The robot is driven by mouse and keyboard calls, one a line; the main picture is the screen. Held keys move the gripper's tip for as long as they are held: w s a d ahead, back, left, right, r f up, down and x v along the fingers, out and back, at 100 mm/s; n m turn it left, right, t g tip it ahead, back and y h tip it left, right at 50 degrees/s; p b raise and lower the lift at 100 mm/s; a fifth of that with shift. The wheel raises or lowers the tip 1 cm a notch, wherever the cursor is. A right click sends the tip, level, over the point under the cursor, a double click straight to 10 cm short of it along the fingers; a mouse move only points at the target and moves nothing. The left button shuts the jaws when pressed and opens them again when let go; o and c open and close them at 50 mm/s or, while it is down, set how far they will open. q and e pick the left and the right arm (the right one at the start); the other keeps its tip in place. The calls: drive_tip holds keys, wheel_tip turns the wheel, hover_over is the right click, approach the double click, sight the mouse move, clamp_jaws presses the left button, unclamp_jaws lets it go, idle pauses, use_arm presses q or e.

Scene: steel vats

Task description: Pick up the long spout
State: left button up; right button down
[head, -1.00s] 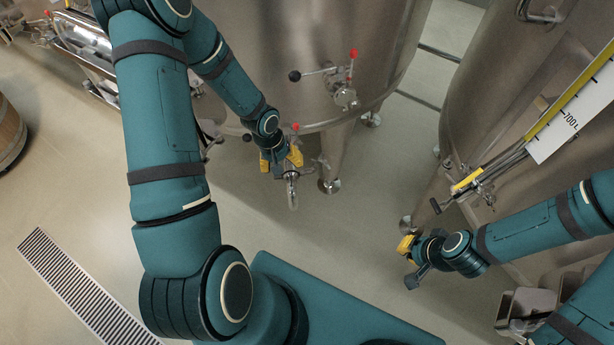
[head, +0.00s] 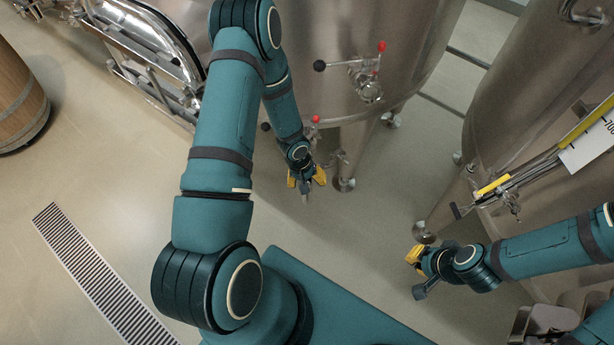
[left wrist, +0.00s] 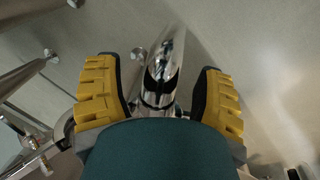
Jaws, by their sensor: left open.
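The long spout (left wrist: 163,75) is a shiny steel tube in the left wrist view, between the two yellow fingers of my left gripper (left wrist: 165,95). A gap shows on each side, so the fingers are apart from it there. In the head view my left gripper (head: 305,181) is open at the front vat's lower edge. Only a short end of the spout (head: 306,196) shows below it; the arm hides the rest. My right gripper (head: 415,254) is low beside the right vat's foot, away from the spout; its finger gap is not clear.
The front steel vat (head: 330,30) has a valve (head: 368,85) with red-tipped handles, and legs close to my left gripper. The right vat (head: 510,110) carries a gauge with a yellow strip. A floor drain (head: 100,275) and a barrel (head: 18,105) are left. The floor between is clear.

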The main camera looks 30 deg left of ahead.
use_arm(q)
drive_tip(key=shift+f, duration=0.35)
drive_tip(key=shift+c, duration=0.2)
clamp_jaws()
drive_tip(key=shift+r, duration=0.15)
